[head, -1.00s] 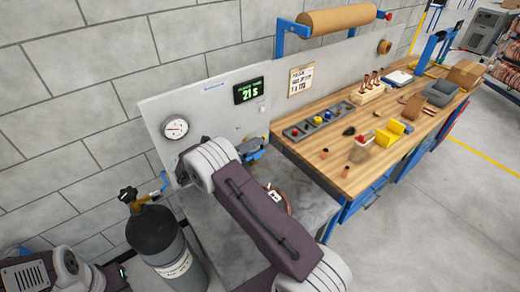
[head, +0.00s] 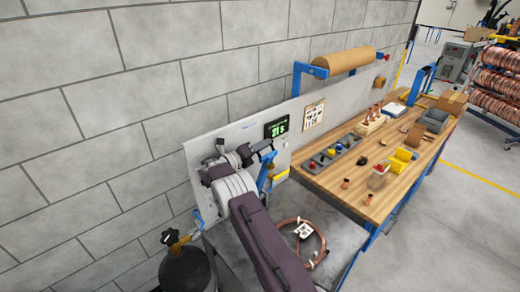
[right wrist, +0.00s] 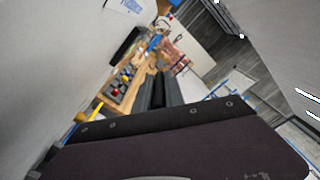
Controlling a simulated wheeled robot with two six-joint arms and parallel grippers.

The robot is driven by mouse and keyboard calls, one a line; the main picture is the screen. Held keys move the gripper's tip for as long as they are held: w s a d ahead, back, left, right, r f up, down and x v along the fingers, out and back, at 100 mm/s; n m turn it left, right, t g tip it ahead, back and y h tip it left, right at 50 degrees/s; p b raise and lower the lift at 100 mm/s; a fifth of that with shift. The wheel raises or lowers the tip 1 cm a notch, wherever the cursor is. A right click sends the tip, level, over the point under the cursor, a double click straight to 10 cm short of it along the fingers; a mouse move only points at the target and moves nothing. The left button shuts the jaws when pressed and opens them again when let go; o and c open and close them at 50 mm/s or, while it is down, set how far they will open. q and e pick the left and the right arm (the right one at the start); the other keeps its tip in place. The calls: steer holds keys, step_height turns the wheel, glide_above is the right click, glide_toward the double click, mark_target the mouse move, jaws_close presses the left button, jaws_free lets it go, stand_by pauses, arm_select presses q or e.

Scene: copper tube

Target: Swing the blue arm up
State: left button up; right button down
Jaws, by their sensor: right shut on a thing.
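The blue arm (head: 264,176) stands steeply upright at the right end of the grey panel, in front of the bench's left end. My right gripper (head: 267,147) is at its upper end and shut on it. The fingers hide part of that end. In the right wrist view my right gripper (right wrist: 160,92) shows as dark fingers close together, and what they hold is not clear there. A coil of copper tube (head: 321,242) with a white tag lies on the grey surface below. My left gripper is not in view.
The grey panel (head: 200,153) carries a timer display (head: 277,128). A dark gas cylinder (head: 187,272) stands at lower left. The wooden bench (head: 330,178) to the right holds a parts tray, a yellow bin (head: 400,160) and copper fittings. Open floor lies at right.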

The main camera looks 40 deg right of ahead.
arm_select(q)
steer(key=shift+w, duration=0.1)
arm_select(e)
steer(key=shift+w+f, duration=0.1)
steer(key=shift+w, duration=0.2)
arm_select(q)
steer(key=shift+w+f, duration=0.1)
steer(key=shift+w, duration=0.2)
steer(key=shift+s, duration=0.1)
arm_select(e)
steer(key=c, duration=1.8)
jaws_free()
steer(key=shift+s, duration=0.15)
steer(key=o, duration=0.4)
